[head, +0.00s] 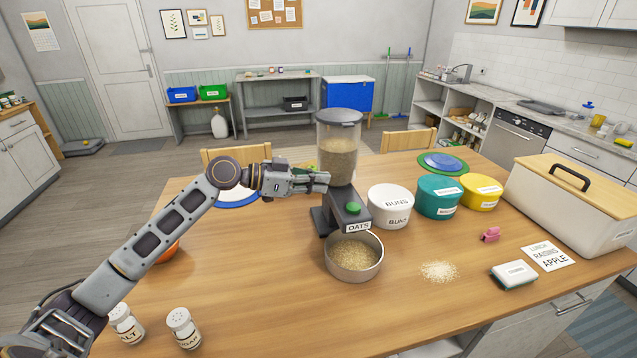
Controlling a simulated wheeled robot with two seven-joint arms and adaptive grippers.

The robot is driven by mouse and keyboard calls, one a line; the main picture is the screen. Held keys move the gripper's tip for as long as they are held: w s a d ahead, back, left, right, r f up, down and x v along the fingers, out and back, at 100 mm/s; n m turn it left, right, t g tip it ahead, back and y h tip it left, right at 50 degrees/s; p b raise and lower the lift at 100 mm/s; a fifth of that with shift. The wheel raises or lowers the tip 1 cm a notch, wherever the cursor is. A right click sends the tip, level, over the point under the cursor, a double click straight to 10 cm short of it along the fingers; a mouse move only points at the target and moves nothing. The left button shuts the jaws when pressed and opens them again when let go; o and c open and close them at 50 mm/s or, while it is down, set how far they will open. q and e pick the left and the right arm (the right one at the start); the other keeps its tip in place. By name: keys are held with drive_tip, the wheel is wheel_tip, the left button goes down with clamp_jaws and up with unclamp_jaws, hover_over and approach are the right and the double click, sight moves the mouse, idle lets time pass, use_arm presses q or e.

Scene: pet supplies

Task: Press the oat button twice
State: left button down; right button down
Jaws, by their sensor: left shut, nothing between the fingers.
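The oat dispenser (338,145) stands on the wooden table, with a clear hopper of oats on top and a grey base marked OATS. Its green button (353,208) sits on top of the base's front and is in plain view. A metal bowl (354,274) with oats in it stands under the dispenser's front. My left gripper (326,183) is shut and empty, at the left side of the dispenser, up and to the left of the button. I cannot tell whether its fingertips touch the dispenser. My right gripper is not in view.
A white BUNS tub (390,207), a teal tub (440,195) and a yellow tub (481,190) stand right of the dispenser. Spilled oats (439,271) lie right of the bowl. Two shakers (184,327) stand front left. A large bread box (570,206) fills the right side.

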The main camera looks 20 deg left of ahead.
use_arm(q)
drive_tip(key=p, duration=0.3)
hover_over(348, 207)
drive_tip(key=shift+s+f, duration=0.1)
drive_tip(key=shift+f, duration=0.8)
drive_tip(key=shift+f+p, duration=0.35)
drive_tip(key=shift+f, duration=1.75)
drive_tip(key=shift+f, duration=0.15)
